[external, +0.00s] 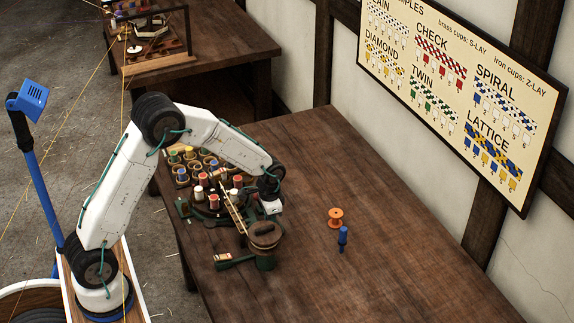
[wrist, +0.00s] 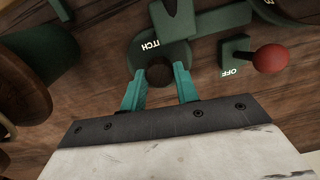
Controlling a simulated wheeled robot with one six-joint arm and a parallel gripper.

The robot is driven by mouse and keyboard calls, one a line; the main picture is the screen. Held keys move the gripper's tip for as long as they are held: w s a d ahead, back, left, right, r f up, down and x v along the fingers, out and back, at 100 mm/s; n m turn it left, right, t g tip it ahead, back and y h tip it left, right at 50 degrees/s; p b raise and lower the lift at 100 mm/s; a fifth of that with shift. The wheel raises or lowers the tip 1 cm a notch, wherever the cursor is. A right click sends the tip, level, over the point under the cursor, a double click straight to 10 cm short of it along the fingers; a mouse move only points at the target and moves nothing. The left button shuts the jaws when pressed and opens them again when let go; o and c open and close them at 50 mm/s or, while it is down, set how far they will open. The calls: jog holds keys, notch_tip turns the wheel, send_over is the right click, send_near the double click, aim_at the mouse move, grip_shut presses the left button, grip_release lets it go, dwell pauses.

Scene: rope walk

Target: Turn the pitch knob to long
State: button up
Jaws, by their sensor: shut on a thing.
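The pitch knob (wrist: 159,74) is a small dark round knob on a green plate (wrist: 143,52) lettered "PITCH", with the first letter partly covered. My gripper (wrist: 160,84) has its two teal fingers on either side of the knob and is shut on it. In the external view my gripper (external: 270,206) reaches down at the right side of the green braiding machine (external: 184,208), and the knob is hidden there. I cannot read the knob's setting or see a "long" mark.
A red ball-topped lever (wrist: 271,58) by an "OFF" label stands right of the knob. A brown round drum (external: 264,236) is close in front. Several spools crowd the machine. An orange spool (external: 335,217) and blue peg (external: 343,238) stand right; the table (external: 420,270) beyond is clear.

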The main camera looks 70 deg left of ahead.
jog(key=n, duration=0.6)
dwell(0.6)
jog(key=o, duration=1)
jog(key=shift+c, duration=0.2)
jog(key=shift+r, duration=0.1)
notch_tip(320, 180, up, 8)
jog(key=shift+f, duration=0.2)
jog(key=shift+d, duration=0.1)
